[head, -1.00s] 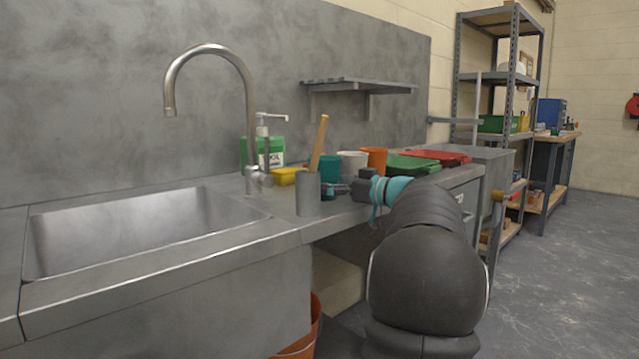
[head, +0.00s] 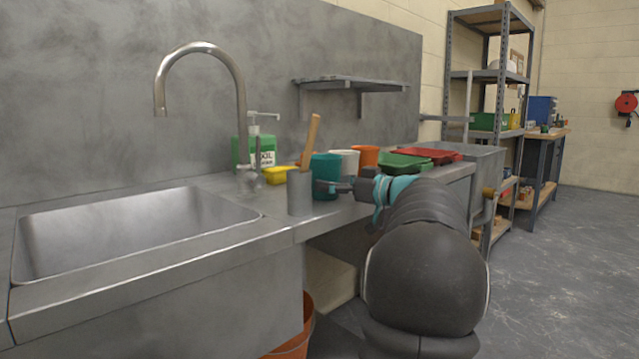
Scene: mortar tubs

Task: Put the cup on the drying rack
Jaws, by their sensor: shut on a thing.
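A teal cup (head: 325,173) stands upright on the right part of the counter, just right of a grey metal holder. My gripper (head: 337,187) reaches it from the right and is shut on it, with dark fingers at its side. I cannot tell whether the cup's base touches the counter. A white cup (head: 347,159) and an orange cup (head: 367,157) stand behind it, partly hidden. The drying rack (head: 355,82) looks like the grey wall shelf above the counter, and its top looks empty.
The grey holder (head: 299,193) with a wooden handle (head: 311,141) stands close left of the teal cup. A yellow sponge (head: 275,175), green soap bottle (head: 262,153), tap (head: 240,100) and sink (head: 130,230) lie further left. Green (head: 405,161) and red (head: 427,155) trays lie right.

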